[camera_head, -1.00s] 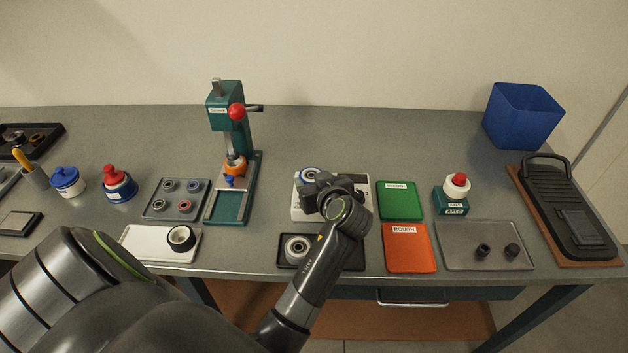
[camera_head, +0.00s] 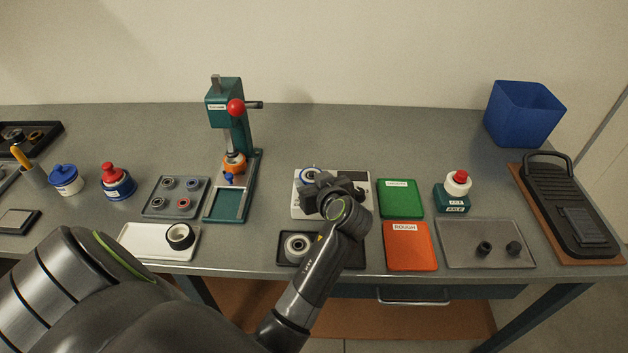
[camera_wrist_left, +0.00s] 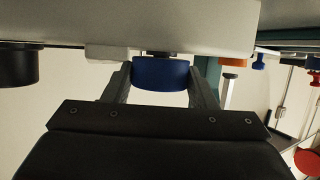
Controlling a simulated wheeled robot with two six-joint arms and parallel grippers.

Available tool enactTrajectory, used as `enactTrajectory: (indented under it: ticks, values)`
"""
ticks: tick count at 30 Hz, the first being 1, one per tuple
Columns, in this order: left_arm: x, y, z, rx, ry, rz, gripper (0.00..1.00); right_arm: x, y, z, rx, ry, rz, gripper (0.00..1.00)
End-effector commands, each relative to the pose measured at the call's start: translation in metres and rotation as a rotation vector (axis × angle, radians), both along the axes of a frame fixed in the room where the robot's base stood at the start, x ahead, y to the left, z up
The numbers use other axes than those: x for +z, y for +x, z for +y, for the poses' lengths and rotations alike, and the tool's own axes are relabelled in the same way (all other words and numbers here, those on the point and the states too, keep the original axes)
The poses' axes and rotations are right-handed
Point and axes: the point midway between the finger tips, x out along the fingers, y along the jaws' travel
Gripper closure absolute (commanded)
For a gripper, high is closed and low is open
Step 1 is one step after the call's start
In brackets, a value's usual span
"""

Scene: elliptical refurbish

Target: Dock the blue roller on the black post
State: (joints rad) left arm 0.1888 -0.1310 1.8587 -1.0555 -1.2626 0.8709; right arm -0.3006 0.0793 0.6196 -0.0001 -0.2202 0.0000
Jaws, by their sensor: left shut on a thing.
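A short dark piece shows between the roller and the pale surface in that view. I cannot tell whether it is the black post, or whether the roller is around it. The gripper hides part of the block. My right gripper is not in view.
A green press (camera_head: 238,135) stands left of the block. A black tray (camera_head: 285,258) with a pale roller lies in front. Green (camera_head: 400,203) and orange (camera_head: 408,255) pads lie to the right, near an axle bottle (camera_head: 456,192). The table behind the block is clear.

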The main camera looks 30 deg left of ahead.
Motion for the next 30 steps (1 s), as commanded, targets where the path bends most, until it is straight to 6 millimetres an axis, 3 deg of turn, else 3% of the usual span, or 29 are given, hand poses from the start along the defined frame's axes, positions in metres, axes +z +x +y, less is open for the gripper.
enactTrajectory:
  ticks: [2,3,5,14,30]
  values:
    - [-0.002,0.000,0.000,0.000,0.001,-0.001,0.73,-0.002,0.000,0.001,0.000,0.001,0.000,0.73]
    - [-0.002,0.000,0.000,0.000,0.001,-0.001,0.47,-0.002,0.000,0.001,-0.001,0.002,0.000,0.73]
    - [-0.002,0.000,0.000,0.000,0.001,-0.001,0.39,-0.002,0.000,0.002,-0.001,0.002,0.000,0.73]
    - [-0.002,-0.001,-0.001,0.000,-0.001,0.001,0.39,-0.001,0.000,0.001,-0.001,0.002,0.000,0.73]
    - [0.013,-0.024,-0.034,-0.001,-0.008,0.003,0.39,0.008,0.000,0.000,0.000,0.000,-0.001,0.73]
